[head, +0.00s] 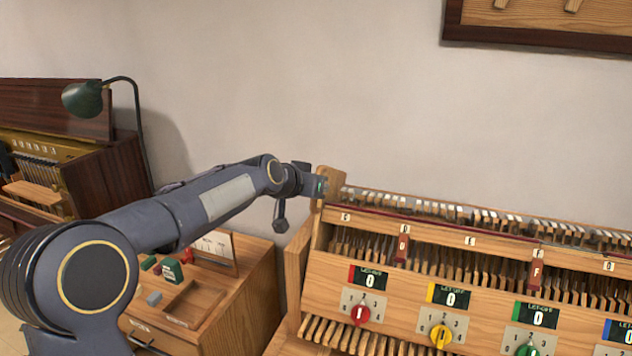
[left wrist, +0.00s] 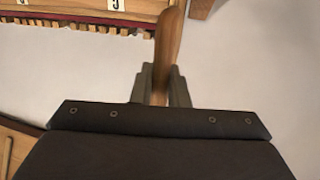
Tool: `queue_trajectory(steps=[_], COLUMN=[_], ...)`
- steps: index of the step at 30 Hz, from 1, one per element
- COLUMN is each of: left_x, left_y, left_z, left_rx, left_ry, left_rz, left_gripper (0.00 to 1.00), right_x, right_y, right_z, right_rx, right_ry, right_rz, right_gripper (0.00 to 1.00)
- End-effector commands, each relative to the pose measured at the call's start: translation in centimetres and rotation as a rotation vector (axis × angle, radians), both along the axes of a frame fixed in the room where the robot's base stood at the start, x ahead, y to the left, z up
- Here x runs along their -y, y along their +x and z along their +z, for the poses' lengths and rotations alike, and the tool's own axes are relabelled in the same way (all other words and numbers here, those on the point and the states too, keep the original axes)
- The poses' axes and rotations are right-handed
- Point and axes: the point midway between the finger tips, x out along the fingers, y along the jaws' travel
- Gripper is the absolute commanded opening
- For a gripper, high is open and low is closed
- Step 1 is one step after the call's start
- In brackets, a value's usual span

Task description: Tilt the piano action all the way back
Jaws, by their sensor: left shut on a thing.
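The piano action (head: 400,287) is a wooden frame with rows of hammers, lettered tags and numbered dials. It fills the right of the head view, its right end cut off. A wooden end piece (head: 333,178) rises at its top left corner. My left gripper (head: 319,186) is at this end piece. In the left wrist view my left gripper's fingers (left wrist: 159,88) are shut on an upright wooden piece (left wrist: 168,45), which looks like the same end piece. How far the action is tilted I cannot tell. My right gripper is not in view.
A wooden cabinet (head: 258,285) with a tray, small coloured blocks and a card stands left of the action. A green lamp (head: 83,99) and a dark upright piano (head: 100,175) are at the far left. The wall behind is bare apart from a framed board (head: 535,38).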

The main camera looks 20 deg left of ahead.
Motion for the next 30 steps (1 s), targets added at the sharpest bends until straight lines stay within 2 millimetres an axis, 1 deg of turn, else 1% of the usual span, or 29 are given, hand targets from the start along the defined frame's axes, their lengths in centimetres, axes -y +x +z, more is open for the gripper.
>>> queue_trajectory(steps=[1, 3, 4, 8, 16, 19, 27, 30], left_x=[-0.1, -0.1, -0.1, -0.1, -0.1, -0.3, -1.3, -1.5], left_y=[0.1, 0.1, 0.1, 0.1, 0.0, -0.6, -4.5, -5.6], left_z=[0.4, 0.5, 0.5, 0.4, 0.3, 0.6, 2.6, 3.3], left_rx=[0.012, 0.013, 0.014, 0.011, 0.009, 0.011, 0.012, 0.012], left_ry=[-0.003, -0.002, -0.002, -0.002, -0.002, -0.001, -0.003, -0.002], left_rz=[0.003, 0.004, 0.005, 0.003, 0.003, 0.003, 0.003, 0.002], left_gripper=[0.00, 0.00, 0.16, 0.32, 0.32, 0.32, 0.32, 0.32], right_x=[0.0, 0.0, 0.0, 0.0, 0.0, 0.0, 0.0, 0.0], right_y=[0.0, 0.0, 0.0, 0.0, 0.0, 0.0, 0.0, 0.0], right_z=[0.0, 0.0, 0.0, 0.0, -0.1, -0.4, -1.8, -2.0], right_rx=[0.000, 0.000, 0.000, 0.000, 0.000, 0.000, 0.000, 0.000], right_ry=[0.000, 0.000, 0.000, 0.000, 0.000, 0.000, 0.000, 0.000], right_rz=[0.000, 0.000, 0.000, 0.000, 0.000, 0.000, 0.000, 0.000], right_gripper=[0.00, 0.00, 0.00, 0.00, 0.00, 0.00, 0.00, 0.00])
